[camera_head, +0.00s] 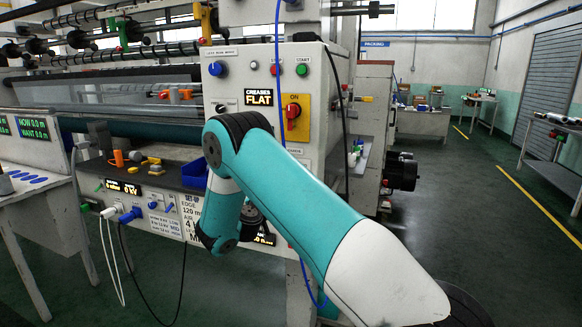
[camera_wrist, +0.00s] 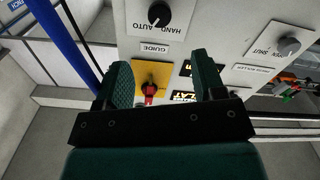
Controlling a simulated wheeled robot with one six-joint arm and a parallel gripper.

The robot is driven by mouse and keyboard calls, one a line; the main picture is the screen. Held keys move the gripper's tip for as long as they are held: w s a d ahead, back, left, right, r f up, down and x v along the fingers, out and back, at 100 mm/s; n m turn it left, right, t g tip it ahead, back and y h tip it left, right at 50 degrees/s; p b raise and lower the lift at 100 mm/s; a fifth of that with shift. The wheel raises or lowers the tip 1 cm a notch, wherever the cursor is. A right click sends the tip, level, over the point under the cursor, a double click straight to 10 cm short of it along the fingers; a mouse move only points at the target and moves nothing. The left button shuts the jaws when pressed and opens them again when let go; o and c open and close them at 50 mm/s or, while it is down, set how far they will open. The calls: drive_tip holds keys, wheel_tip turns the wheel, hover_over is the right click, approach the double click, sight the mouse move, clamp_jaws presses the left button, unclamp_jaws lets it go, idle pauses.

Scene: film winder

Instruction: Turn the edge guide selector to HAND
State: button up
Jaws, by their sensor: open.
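The edge guide selector (camera_wrist: 159,14) is a black knob on a white plate at the top of the wrist view. The plate reads HAND and AUTO, with a GUIDE label (camera_wrist: 155,48) beside it. The knob has a pale pointer mark, but I cannot tell for certain which word it points to. My gripper (camera_wrist: 163,76) is open, its two green fingers apart and nothing visible between them. The selector appears beyond the fingertips, apart from them. In the head view my arm covers the lower panel, and I cannot make out the selector or the fingers there.
A red ON switch on a yellow plate (camera_head: 293,128) sits on the panel; it shows between my fingers in the wrist view (camera_wrist: 150,89). A blue cable hangs by the panel. A blue bin (camera_head: 194,173) stands left of my arm.

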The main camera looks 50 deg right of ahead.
drive_tip(key=p+x, duration=0.2)
drive_tip(key=x, duration=1)
drive_tip(key=shift+d+p, duration=0.35)
drive_tip(key=shift+p, duration=0.05)
drive_tip(key=c, duration=0.9)
